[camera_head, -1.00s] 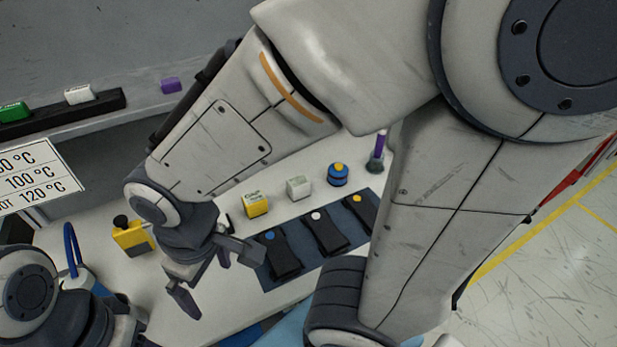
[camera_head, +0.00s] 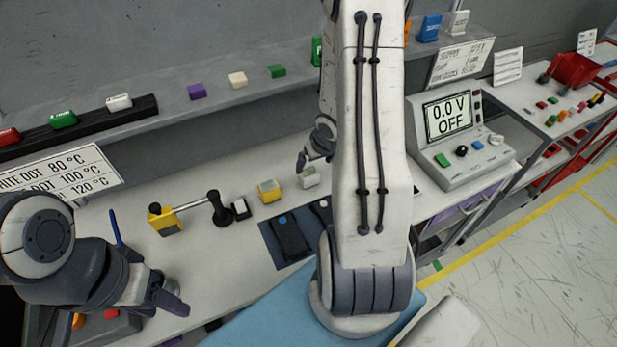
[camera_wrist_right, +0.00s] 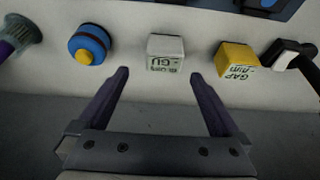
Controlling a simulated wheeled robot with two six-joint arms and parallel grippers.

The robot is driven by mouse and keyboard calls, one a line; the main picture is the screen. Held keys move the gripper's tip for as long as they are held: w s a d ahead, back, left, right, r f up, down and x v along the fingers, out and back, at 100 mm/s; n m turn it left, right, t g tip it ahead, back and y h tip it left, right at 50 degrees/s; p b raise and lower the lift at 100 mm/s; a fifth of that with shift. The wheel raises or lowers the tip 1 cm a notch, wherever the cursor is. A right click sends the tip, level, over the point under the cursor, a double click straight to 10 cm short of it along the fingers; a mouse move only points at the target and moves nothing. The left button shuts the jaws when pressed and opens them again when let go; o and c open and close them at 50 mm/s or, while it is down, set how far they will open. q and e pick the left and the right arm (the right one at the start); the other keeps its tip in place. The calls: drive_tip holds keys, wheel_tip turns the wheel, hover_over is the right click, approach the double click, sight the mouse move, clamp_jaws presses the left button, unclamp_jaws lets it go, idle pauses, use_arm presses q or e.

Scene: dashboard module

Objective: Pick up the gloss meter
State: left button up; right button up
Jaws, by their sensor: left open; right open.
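The gloss meter appears to be the small white block marked "GU" (camera_wrist_right: 165,52) in the right wrist view. It stands on the bench between a blue puck and a yellow block. In the head view it is the pale block (camera_head: 309,179) just left of my right arm. My right gripper (camera_wrist_right: 160,75) is open and empty, its two fingers pointing at the block from either side, with the block a little beyond the tips. In the head view my right gripper (camera_head: 308,158) is mostly hidden behind my arm. My left gripper (camera_head: 172,297) is open and empty at lower left.
A yellow block (camera_wrist_right: 236,59) and a blue puck with a yellow knob (camera_wrist_right: 89,44) flank the white block with gaps. A dark mat with black devices (camera_head: 285,238) lies in front. A raised shelf (camera_head: 200,108) runs behind.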

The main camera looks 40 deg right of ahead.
sight(310, 173)
drive_tip(key=shift+b+x, duration=0.3)
drive_tip(key=shift+x, duration=0.85)
drive_tip(key=b+x, duration=0.1)
drive_tip(key=x, duration=0.1)
drive_tip(key=a+x, duration=0.1)
drive_tip(key=x, duration=0.1)
drive_tip(key=shift+s+d+f+b, duration=0.1)
drive_tip(key=shift+s+f+b, duration=0.05)
drive_tip(key=shift+b, duration=0.25)
drive_tip(key=shift+w+d+f, duration=0.1)
drive_tip(key=shift+w+f, duration=0.2)
drive_tip(key=shift+f, duration=0.2)
drive_tip(key=c, duration=1.5)
drive_tip(key=shift+r, duration=0.15)
